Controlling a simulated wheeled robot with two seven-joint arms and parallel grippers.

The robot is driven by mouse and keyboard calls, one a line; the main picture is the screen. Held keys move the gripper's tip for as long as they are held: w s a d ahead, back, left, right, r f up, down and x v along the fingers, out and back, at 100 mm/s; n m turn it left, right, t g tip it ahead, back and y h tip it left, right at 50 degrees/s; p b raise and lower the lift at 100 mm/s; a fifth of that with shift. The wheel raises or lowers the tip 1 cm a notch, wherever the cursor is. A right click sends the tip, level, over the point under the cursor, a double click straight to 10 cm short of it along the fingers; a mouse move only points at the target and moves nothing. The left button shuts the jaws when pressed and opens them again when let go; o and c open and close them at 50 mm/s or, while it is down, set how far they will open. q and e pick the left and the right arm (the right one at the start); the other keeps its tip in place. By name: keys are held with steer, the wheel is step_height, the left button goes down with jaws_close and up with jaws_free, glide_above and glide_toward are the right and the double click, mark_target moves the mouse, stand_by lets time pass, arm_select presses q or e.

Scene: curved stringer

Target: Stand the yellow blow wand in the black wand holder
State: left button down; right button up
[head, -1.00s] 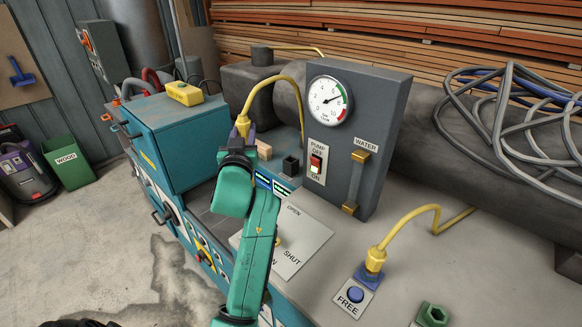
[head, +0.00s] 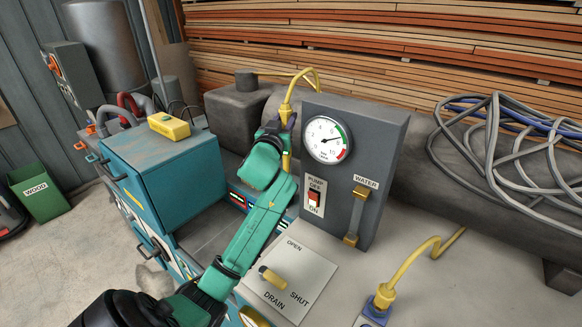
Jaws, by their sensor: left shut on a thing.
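My left gripper (head: 286,119) is shut on the yellow blow wand (head: 287,144), left of the gauge panel. The wand is roughly upright. A short yellow length shows below the jaws, and its lower end is hidden behind my green arm. A yellow hose (head: 310,71) arches up from the top of the wand and back down behind it. The black wand holder is hidden in the current view, behind my left arm, so I cannot tell whether the wand tip is in or above it. My right gripper is not in view.
The grey gauge panel (head: 381,130) stands close to the right of the wand. A teal cabinet (head: 165,165) with a yellow box (head: 169,126) is at the left. A drain lever (head: 272,277) is in front. A second yellow hose (head: 410,262) stands at the lower right.

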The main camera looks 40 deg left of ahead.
mark_target(284, 160)
arm_select(q)
steer(key=f, duration=0.5)
steer(key=a+f, duration=0.1)
steer(key=f, duration=0.2)
steer(key=shift+f, duration=0.3)
steer(key=f, duration=0.2)
steer(key=f+b, duration=0.1)
steer(key=shift+d+f, duration=0.3)
steer(key=shift+f, duration=0.3)
steer(key=shift+a, duration=0.1)
steer(key=shift+f, duration=0.15)
steer(key=c, duration=0.5)
jaws_free()
